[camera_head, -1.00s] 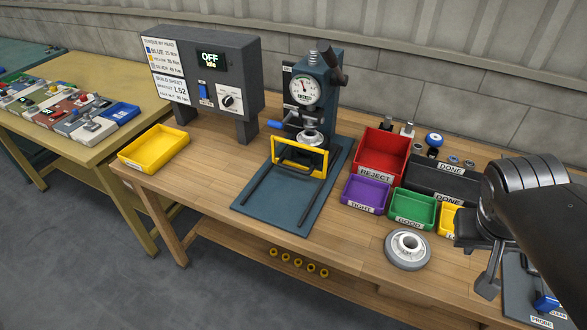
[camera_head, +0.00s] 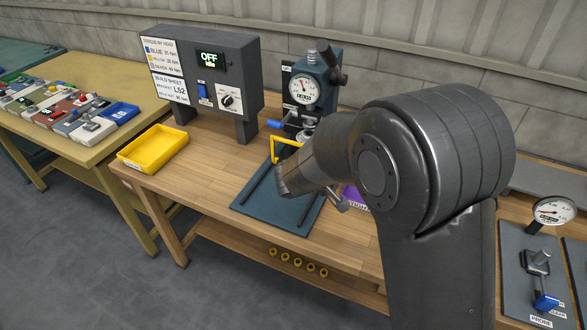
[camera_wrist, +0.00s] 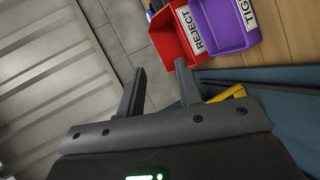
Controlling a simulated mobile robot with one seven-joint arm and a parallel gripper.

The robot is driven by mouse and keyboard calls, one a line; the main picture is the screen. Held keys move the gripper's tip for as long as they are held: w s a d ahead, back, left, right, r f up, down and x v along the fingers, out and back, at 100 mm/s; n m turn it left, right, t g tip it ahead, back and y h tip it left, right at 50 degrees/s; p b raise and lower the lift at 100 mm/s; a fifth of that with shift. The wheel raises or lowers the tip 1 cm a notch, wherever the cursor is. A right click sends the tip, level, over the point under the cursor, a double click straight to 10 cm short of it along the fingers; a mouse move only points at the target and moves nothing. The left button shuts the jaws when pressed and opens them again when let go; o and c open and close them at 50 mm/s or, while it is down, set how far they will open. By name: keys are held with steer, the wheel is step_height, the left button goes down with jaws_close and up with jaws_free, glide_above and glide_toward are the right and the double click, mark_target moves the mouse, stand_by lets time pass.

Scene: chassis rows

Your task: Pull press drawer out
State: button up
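The press (camera_head: 325,82) stands on a blue base plate (camera_head: 305,212) on the wooden bench. Its yellow frame (camera_head: 277,150) at the front is mostly hidden behind my arm in the head view. Two dark rails run forward on the plate. In the wrist view a yellow piece of it (camera_wrist: 228,93) shows just right of the right finger. My gripper (camera_wrist: 161,82) is open, with nothing between its fingers. In the head view it is largely covered by my arm, so contact with the frame cannot be told.
A red REJECT bin (camera_wrist: 178,38) and a purple TIGHT bin (camera_wrist: 222,25) lie beyond the fingers in the wrist view. A grey control box (camera_head: 208,80) reading OFF and a yellow tray (camera_head: 153,148) stand left of the press. A dial gauge stand (camera_head: 552,213) is at right.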

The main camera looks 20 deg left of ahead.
steer(key=s+a+f+n+t+y, duration=0.1)
steer(key=a+f+n+y, duration=0.1)
steer(key=a, duration=0.4)
steer(key=s+a+f+n+t+y, duration=0.1)
steer(key=a+f+n+y, duration=0.1)
steer(key=a+f, duration=0.3)
steer(key=s+a+f+n+t+y, duration=0.1)
steer(key=a+f, duration=0.3)
steer(key=a, duration=0.4)
steer(key=shift+s+a+n+t+y, duration=0.35)
steer(key=shift+s+n+t+y, duration=0.1)
steer(key=shift+n+y, duration=0.15)
steer(key=x, duration=1)
steer(key=shift+w+f, duration=0.1)
steer(key=shift+w, duration=0.2)
steer(key=shift+c, duration=0.2)
jaws_close()
